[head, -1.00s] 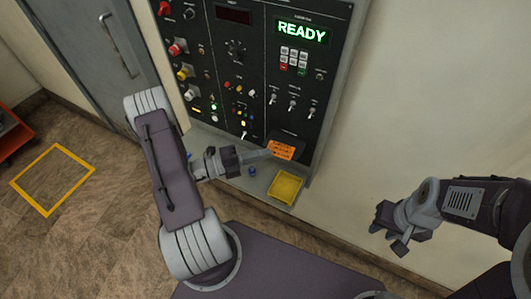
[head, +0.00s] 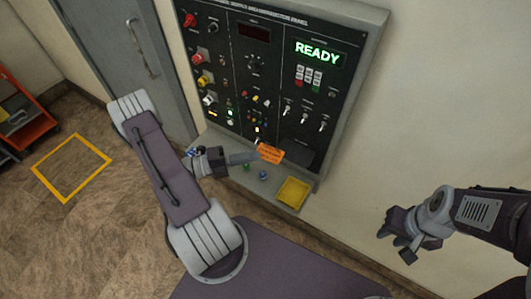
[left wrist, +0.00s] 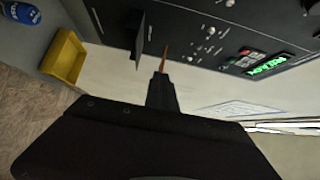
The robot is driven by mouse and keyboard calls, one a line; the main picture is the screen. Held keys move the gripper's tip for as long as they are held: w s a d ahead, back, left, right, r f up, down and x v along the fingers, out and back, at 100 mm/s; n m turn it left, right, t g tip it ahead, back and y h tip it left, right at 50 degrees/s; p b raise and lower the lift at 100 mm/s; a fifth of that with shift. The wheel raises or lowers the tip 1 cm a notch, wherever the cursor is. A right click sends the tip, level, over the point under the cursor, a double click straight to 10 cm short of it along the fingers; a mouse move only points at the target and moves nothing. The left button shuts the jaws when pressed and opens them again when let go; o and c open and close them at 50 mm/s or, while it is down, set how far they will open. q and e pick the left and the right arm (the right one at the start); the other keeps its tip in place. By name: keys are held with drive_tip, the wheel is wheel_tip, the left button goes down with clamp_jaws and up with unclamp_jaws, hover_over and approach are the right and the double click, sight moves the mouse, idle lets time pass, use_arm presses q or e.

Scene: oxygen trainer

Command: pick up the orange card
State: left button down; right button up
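The orange card (head: 270,153) is in the head view, in front of the lower part of the control panel. My left gripper (head: 256,156) comes in from the left and is shut on the card's left end. In the left wrist view the card (left wrist: 166,54) shows as a thin orange edge, nearly edge-on, sticking out past the closed fingertips (left wrist: 163,68). The card appears held clear of the shelf. My right gripper (head: 395,238) is open and empty at the right, in front of the bare wall.
The control panel (head: 262,65) with a green READY display (head: 317,51) stands behind the card. A yellow tray (head: 293,193) sits on the shelf below. A blue item (head: 262,174) and a green one (head: 246,167) are left of the tray. An orange cart (head: 30,130) stands far left.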

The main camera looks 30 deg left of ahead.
use_arm(q)
drive_tip(key=s+a+r+p, duration=0.1)
drive_tip(key=s+a+r, duration=0.1)
drive_tip(key=s+a, duration=0.2)
drive_tip(key=shift+s+a+r+p, duration=0.2)
drive_tip(key=shift+a+p, duration=0.1)
drive_tip(key=shift+a, duration=0.2)
